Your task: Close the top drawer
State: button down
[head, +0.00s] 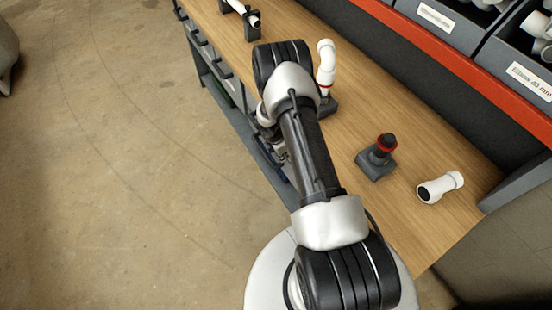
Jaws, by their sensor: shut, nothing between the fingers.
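The wooden workbench (349,100) runs diagonally through the head view. Along its left side is a grey front with dark handles (196,38). Below the bench edge, a blue-grey rail or drawer edge (258,158) runs beside my arm. I cannot tell which part is the top drawer or how far it is open, as my arm covers much of that side. My gripper (278,143) shows only in part beside the bench's left edge, below my wrist. It appears shut and empty; its fingertips are mostly hidden, and contact with the drawer cannot be told.
On the bench stand a white elbow pipe (326,62) in a dark holder, a grey holder with a red ring (377,158), and a loose white pipe fitting (440,187). Labelled bins (440,22) stand behind a red rail. The concrete floor (120,180) at left is clear.

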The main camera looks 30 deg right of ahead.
jog(key=shift+d, duration=0.2)
dwell(0.3)
jog(key=shift+a, duration=0.1)
jog(key=a+r+p, duration=0.1)
jog(key=a+r, duration=0.5)
jog(key=r, duration=0.3)
jog(key=shift+a+r+p, duration=0.25)
jog(key=shift+r+p, duration=0.1)
jog(key=shift+p, duration=0.05)
